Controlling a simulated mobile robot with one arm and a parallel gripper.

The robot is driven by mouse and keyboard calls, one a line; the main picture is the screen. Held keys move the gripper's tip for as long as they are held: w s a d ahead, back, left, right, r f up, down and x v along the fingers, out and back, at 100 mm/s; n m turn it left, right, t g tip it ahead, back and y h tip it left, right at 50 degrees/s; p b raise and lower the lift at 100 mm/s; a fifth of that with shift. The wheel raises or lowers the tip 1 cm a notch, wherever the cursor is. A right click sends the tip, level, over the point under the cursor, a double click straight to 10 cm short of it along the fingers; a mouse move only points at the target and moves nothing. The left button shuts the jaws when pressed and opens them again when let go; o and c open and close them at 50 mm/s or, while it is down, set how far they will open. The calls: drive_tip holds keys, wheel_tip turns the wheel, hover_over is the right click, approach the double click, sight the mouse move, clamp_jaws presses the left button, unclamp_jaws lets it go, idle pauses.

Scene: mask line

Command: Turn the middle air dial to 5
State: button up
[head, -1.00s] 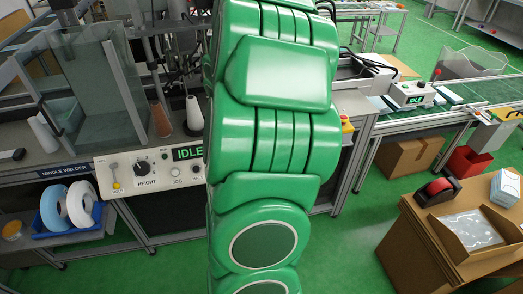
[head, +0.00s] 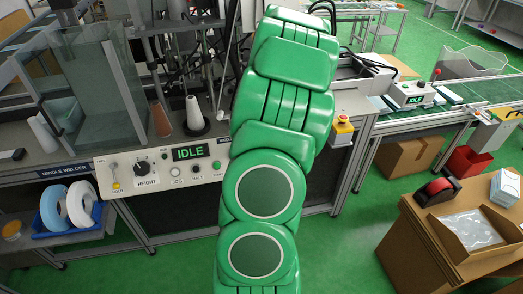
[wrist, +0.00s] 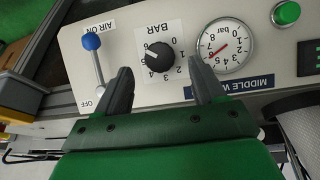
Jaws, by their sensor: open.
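The black air dial (wrist: 160,55) shows in the wrist view on a white plate marked BAR, which appears upside down. A label reading MIDDLE W, partly cut off, sits below the gauge. My gripper (wrist: 163,84) is open and empty. Its two dark fingers lie just short of the dial in the picture, one towards each side, apart from it. The head view hides the gripper behind my arm.
In the wrist view, a blue-tipped air lever (wrist: 92,42) stands left of the dial and a green button (wrist: 287,13) is at upper right.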

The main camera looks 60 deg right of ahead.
drive_tip(key=shift+x, duration=2.3)
drive_tip(key=c, duration=1)
drive_tip(key=shift+c, duration=0.2)
drive_tip(key=shift+n, duration=0.5)
drive_tip(key=shift+a+n+g+h, duration=0.1)
drive_tip(key=shift+n+g+h, duration=0.65)
drive_tip(key=shift+n, duration=0.65)
drive_tip(key=shift+n+h, duration=0.55)
drive_tip(key=shift+n, duration=0.55)
